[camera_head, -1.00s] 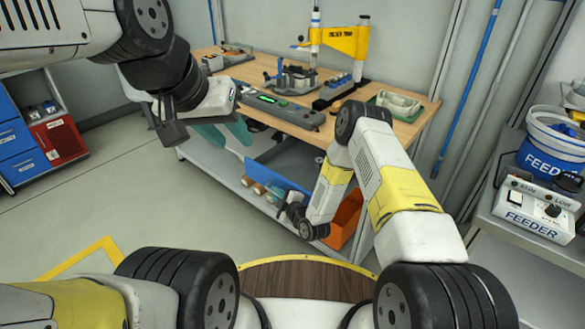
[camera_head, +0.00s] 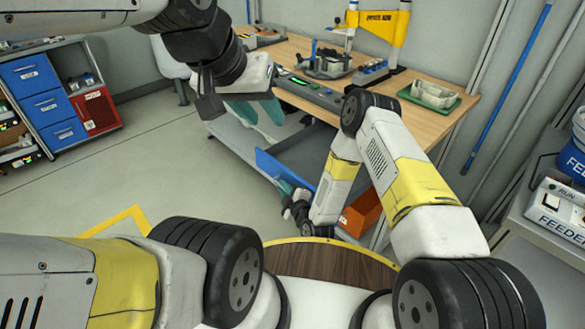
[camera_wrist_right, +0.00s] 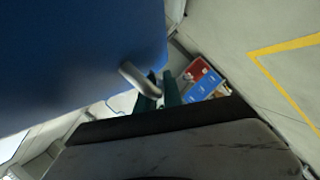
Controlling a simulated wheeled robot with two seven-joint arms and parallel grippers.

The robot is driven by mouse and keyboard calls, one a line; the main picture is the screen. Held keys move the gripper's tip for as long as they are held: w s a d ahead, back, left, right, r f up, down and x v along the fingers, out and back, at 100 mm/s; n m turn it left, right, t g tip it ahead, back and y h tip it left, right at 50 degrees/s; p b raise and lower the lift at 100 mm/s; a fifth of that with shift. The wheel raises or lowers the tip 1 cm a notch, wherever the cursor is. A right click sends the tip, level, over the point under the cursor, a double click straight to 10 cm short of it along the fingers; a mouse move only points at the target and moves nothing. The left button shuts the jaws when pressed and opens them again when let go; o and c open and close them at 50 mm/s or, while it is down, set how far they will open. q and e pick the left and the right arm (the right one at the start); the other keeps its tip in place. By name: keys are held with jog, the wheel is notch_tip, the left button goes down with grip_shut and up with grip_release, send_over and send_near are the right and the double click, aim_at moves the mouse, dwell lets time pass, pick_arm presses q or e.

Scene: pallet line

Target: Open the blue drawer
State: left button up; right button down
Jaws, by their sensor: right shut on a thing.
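The blue drawer (camera_head: 283,171) under the workbench stands pulled out, with its grey inside showing from above. My right gripper (camera_head: 297,206) is at its front, low in the head view, and is shut on the drawer handle. In the right wrist view the blue drawer front (camera_wrist_right: 75,60) fills the upper left, with the pale handle (camera_wrist_right: 139,80) at the dark gripper edge (camera_wrist_right: 150,122).
The wooden workbench (camera_head: 440,118) carries a yellow press, a grey device and a green tray (camera_head: 430,95). An orange bin (camera_head: 361,213) sits beside my right forearm. A blue and red cabinet (camera_head: 50,105) stands far left. The floor (camera_head: 170,160) between is clear.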

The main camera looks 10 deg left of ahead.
jog(key=c, duration=1.8)
grip_release()
jog(key=shift+o, duration=0.2)
jog(key=shift+s+d, duration=0.1)
jog(key=v, duration=0.7)
jog(key=shift+s+d, duration=0.2)
jog(key=shift+s, duration=0.05)
